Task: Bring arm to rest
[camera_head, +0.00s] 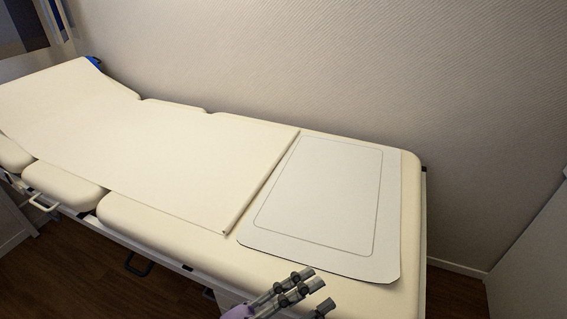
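My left gripper (316,289) shows at the bottom edge, right of centre, in front of the near side of the treatment couch (160,226). Its grey jointed fingers are stretched out towards the right with gaps between them, so it looks open, and I see nothing held in it. Part of a purple piece shows at its base, and the rest of the arm is cut off by the frame. My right gripper is not in view.
The cream couch has a raised head end at left, a long paper sheet (170,150) and a pale mat (390,225) with a thin outline. A wall (350,70) stands behind it. White furniture (535,270) is at right. Wooden floor (70,280) shows at lower left.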

